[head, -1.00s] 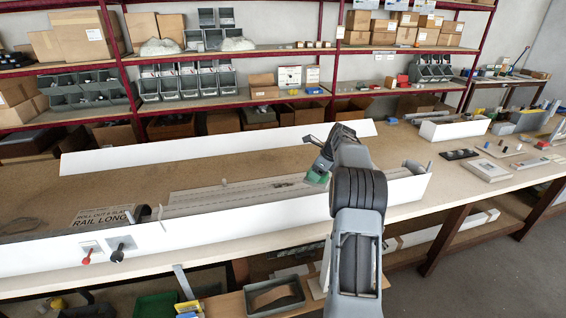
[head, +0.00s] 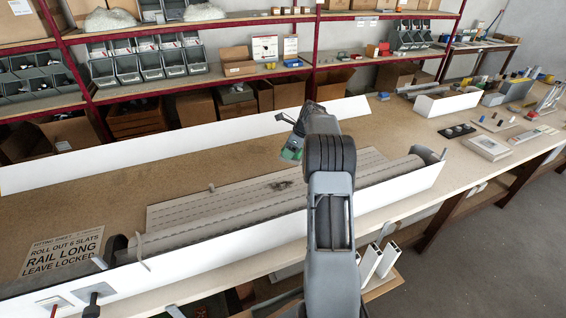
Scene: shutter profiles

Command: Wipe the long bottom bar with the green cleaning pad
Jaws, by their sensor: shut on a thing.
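My gripper (head: 292,143) is shut on the green cleaning pad (head: 290,155), which hangs below the fingers above the bench, near the far edge of the grey slats. The grey slatted shutter sheet (head: 215,202) lies rolled out on the bench behind the long white front panel. A dark smudge (head: 278,185) shows on the slats, below the pad in the picture. The long bottom bar seems to be the sheet's far edge (head: 190,196), though I cannot tell it clearly from the slats. My arm hides part of the sheet. I cannot tell whether the pad touches anything.
The long white front panel (head: 230,248) and a white strip (head: 180,148) along the back flank the work area. A printed sheet (head: 62,254) lies at left. Trays and small parts (head: 489,147) occupy the bench's right end. The brown bench top between strip and slats is clear.

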